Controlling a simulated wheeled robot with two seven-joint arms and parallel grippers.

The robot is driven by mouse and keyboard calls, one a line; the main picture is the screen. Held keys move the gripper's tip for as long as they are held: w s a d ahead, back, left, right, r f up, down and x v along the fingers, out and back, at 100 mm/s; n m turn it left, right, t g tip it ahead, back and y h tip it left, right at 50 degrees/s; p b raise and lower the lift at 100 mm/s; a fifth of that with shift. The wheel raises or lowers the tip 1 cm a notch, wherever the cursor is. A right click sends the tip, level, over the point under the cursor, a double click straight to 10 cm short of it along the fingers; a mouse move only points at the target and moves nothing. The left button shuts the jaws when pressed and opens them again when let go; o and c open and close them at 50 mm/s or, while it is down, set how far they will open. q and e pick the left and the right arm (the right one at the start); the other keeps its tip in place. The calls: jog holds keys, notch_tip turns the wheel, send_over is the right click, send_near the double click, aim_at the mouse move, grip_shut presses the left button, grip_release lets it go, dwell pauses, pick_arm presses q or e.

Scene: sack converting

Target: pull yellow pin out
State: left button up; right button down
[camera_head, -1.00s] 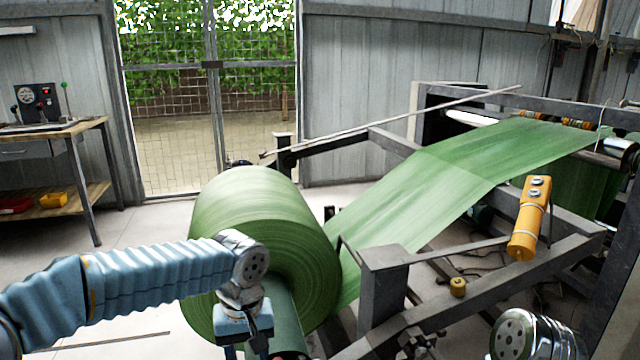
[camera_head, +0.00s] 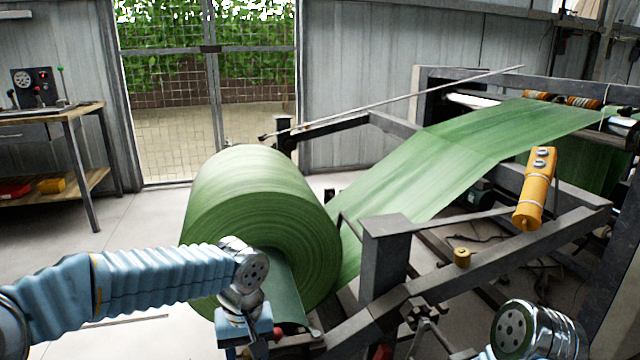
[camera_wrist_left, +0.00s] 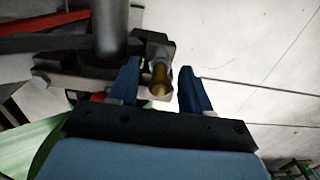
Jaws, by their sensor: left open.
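The yellow pin (camera_wrist_left: 160,78) is a short brass-yellow stub in the left wrist view. It sticks out of a dark bracket (camera_wrist_left: 157,47) beside a grey shaft. My left gripper (camera_wrist_left: 160,68) is open, with one blue finger on each side of the pin and visible gaps at both sides. In the head view my left gripper (camera_head: 245,328) is at the bottom edge in front of the green roll (camera_head: 260,205); its fingers are not clear there, and the pin between them cannot be made out. My right gripper is out of view.
A red knob (camera_head: 316,333) and a dark steel frame (camera_head: 386,270) are right of my left gripper.

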aim_at(247, 351)
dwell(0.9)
pick_arm(q)
grip_shut()
jog(key=shift+r, duration=0.2)
jog(key=shift+d+r+p, duration=0.1)
jog(key=shift+r+p, duration=2.2)
jog(key=shift+r, duration=0.55)
jog(key=shift+r+p, duration=0.4)
jog(key=shift+r, duration=0.1)
